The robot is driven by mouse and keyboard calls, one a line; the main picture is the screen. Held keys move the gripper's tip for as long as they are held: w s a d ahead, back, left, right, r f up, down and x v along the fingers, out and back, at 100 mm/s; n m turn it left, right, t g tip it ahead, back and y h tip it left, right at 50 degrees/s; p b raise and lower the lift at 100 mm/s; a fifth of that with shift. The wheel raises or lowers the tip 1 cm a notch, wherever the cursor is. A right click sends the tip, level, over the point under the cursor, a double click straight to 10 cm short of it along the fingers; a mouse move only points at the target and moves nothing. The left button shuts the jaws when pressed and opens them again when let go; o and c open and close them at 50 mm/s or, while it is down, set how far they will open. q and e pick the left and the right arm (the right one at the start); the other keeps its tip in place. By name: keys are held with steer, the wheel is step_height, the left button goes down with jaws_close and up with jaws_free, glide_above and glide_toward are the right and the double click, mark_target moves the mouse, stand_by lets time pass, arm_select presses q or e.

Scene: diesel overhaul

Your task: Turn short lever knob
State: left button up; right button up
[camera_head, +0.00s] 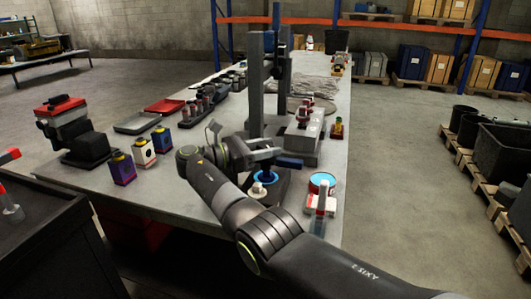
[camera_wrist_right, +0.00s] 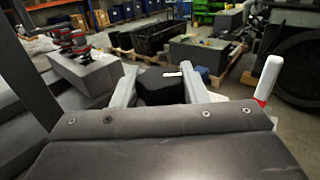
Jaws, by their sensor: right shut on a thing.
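My right gripper (camera_head: 272,155) reaches over the workbench beside a dark upright press-like frame. In the right wrist view its two pale fingers (camera_wrist_right: 159,80) stand on either side of a black knob-like block (camera_wrist_right: 160,90) and are shut on it. The block's lower part is hidden behind the gripper body. In the head view a dark blue bar (camera_head: 289,162) shows just past the fingertips; the black block cannot be made out there. My left gripper is not in view.
A blue-topped round part (camera_head: 322,182) is near the right edge. A white handle (camera_wrist_right: 268,77) rises close by on the right in the wrist view.

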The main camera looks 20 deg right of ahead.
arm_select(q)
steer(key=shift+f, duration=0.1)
arm_select(e)
steer(key=shift+f, duration=0.1)
steer(key=o, duration=1)
